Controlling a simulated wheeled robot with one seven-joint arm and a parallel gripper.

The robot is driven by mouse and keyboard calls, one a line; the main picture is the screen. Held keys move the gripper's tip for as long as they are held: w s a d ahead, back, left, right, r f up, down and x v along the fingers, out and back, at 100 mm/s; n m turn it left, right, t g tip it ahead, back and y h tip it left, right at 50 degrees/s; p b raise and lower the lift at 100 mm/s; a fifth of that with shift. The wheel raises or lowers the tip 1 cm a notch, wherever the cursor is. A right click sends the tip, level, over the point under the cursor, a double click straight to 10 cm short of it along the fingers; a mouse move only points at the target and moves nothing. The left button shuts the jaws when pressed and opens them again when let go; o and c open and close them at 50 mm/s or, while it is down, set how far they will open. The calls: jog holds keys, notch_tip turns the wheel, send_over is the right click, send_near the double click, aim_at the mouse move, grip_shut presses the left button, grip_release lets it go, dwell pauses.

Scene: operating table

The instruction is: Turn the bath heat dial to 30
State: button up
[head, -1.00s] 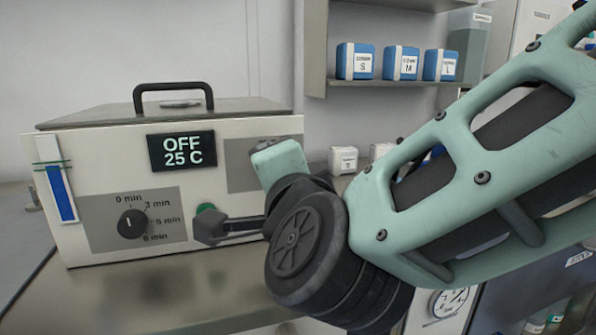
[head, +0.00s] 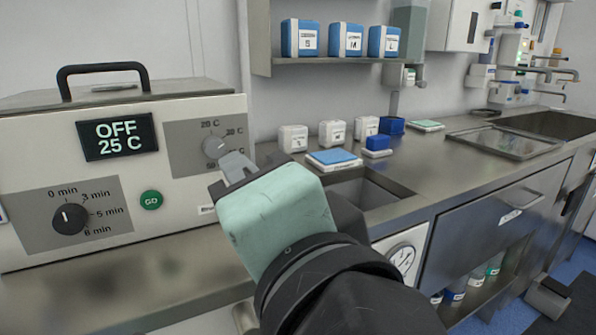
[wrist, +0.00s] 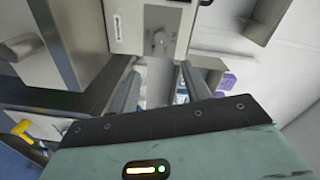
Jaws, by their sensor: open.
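The bath (head: 190,185) is a cream box with a black-handled lid, at the left of the head view. Its display (head: 117,137) reads OFF 25 C. The heat dial (head: 215,147) is a small grey knob on a grey panel with 20 C and 30 C labels; a lower label is partly hidden. My gripper (head: 237,168) is in front of and just below the dial, apparently apart from it. In the wrist view my gripper (wrist: 158,85) has its fingers spread with nothing between them, and the dial (wrist: 160,40) shows beyond the tips.
A black time dial (head: 69,218) and a green GO button (head: 151,200) are left of the heat dial. White boxes (head: 293,139) and a blue-topped tray (head: 334,159) stand on the counter to the right. A shelf (head: 340,62) holds blue boxes above.

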jog(key=shift+v, duration=1.25)
